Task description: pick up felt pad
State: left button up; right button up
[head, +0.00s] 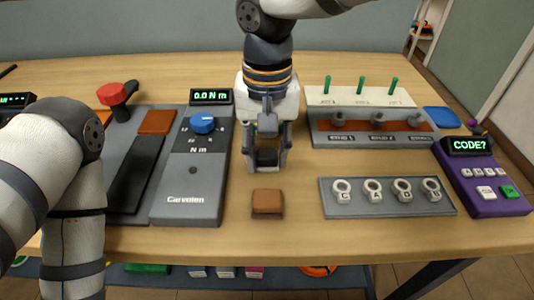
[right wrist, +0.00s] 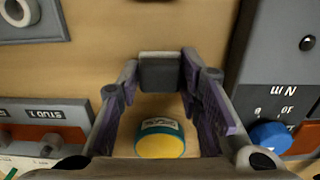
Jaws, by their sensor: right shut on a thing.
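My right gripper (head: 267,160) reaches down over the middle of the table with its fingertips pointing at the near side. A dark grey, block-like piece (right wrist: 160,74), which I take for the felt pad, sits between the fingertips in the right wrist view. The right gripper (right wrist: 160,80) is shut on it.
A brown block (head: 267,203) lies just in front of the right gripper. A yellow and blue round can (right wrist: 160,140) stands behind the fingers. The grey torque console (head: 187,190) is left; a ring tray (head: 388,207), stud rack (head: 325,138) and purple code box (head: 482,178) are right.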

notch_tip(320, 180, up, 3)
jog(key=shift+w+f, duration=0.1)
jog(key=shift+f, duration=0.05)
jog(key=s+a+r, duration=0.2)
jog(key=a+r, duration=0.3)
jog(key=a, duration=0.1)
jog(key=s+a+r, duration=0.2)
jog(key=a+r, duration=0.3)
jog(key=a, duration=0.2)
jog(key=shift+s+a, duration=0.15)
jog(key=shift+s, duration=0.15)
jog(key=shift+o, duration=0.6)
jog(key=shift+r, duration=0.1)
jog(key=shift+c, duration=1.3)
